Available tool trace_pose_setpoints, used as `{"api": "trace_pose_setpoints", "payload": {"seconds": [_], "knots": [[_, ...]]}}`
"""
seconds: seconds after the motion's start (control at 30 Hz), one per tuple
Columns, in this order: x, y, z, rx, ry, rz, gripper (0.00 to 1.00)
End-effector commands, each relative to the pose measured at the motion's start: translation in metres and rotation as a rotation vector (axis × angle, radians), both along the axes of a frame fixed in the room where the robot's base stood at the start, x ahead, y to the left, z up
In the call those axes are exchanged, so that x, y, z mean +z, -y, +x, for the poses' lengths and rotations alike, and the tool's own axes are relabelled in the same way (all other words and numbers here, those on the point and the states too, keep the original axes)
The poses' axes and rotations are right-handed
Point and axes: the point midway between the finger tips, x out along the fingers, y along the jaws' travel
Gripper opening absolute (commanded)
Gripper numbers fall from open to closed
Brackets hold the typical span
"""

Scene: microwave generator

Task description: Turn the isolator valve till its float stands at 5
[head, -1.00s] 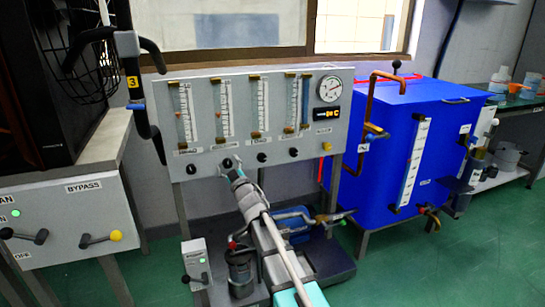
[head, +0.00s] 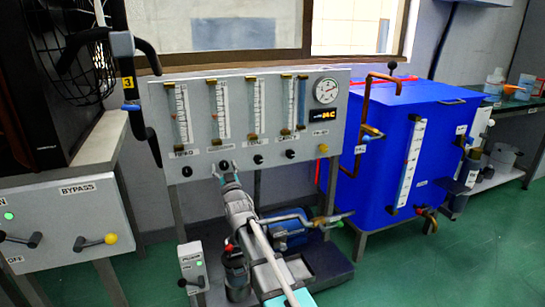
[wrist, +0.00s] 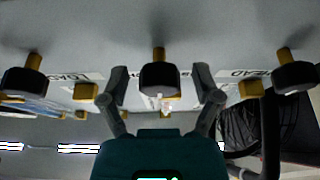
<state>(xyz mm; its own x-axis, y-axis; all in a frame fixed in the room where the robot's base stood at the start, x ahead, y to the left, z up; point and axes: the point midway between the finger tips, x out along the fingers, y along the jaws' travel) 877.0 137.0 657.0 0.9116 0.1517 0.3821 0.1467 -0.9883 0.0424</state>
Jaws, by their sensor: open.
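The grey flowmeter panel (head: 205,155) carries several upright tubes with dark knobs beneath them. The second knob from the left (head: 224,164) sits under the second tube (head: 221,110). My gripper (head: 229,173) is right in front of this knob. In the wrist view the same dark knob (wrist: 159,77) stands between the two open fingers of my gripper (wrist: 161,88), with a gap on each side. Its label is mostly hidden behind the knob; the neighbouring labels read LOAD and HEAD. The float's height in the second tube is too small to read.
Neighbouring knobs show at left (wrist: 23,80) and right (wrist: 295,75) in the wrist view. A round gauge (head: 326,91) and a display (head: 323,115) are at the panel's right. A blue tank (head: 385,150) stands to the right. A pump (head: 288,235) sits below.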

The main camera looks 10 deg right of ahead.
Motion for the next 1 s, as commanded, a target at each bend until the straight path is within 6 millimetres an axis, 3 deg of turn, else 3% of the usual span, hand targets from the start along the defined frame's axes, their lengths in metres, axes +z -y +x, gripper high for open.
{"api": "trace_pose_setpoints", "payload": {"seconds": [0.6, 1.0], "knots": [[-0.036, 0.014, -0.082, -0.001, 0.001, -0.005, 0.81], [-0.053, 0.021, -0.123, -0.001, 0.001, -0.005, 0.81]]}}
